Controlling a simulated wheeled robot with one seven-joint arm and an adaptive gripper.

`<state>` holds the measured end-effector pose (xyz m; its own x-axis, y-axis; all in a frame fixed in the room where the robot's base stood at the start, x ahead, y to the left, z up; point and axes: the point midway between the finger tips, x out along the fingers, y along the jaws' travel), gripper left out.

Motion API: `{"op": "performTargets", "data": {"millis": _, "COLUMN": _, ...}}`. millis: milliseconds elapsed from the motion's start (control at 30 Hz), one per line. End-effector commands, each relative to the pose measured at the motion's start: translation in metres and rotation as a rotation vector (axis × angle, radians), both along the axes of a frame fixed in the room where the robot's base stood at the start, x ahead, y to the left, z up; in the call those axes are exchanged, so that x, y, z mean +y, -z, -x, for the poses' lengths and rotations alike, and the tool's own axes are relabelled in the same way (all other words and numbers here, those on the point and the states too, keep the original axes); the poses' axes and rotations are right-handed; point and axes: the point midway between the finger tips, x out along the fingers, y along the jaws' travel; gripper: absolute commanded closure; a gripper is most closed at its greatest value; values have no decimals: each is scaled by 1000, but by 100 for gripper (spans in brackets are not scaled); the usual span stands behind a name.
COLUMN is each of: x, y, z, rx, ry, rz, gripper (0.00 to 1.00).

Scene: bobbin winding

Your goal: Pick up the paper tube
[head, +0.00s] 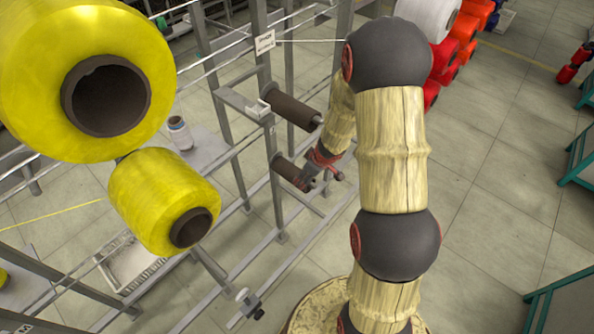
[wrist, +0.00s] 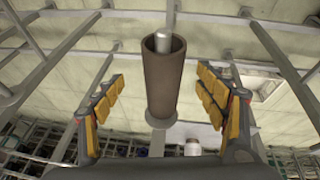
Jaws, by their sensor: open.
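A brown paper tube (head: 284,168) sits on a lower spindle of the grey metal frame in the head view. A second brown tube (head: 292,110) is on the spindle above it. In the wrist view one brown tube (wrist: 165,88) stands between my fingers, with a pale spindle end inside its open mouth. My gripper (head: 305,180) is at the lower tube's end in the head view, partly hidden by its own wrist. In the wrist view my gripper (wrist: 158,84) is open, its yellow-padded fingers on either side of the tube, with a visible gap at each side.
Large yellow bobbins (head: 160,200) hang on the left of the frame. Grey frame bars (head: 236,165) run close around the tubes. A small white spool (head: 180,133) stands on a grey shelf. Red bobbins (head: 465,30) are behind my arm.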

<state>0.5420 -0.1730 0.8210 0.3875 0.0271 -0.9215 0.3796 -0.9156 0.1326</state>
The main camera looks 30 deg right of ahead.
Motion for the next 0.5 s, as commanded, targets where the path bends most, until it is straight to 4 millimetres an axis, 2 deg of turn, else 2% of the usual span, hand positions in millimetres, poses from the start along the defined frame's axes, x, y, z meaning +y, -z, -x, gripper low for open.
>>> {"op": "performTargets", "data": {"millis": 167, "x": 5, "y": 3, "z": -2, "rx": -4, "ry": 39, "rz": -34, "gripper": 28}}
{"op": "performTargets", "data": {"millis": 500, "x": 6, "y": 28, "z": -13, "rx": -3, "ry": 41, "rz": -34, "gripper": 28}}
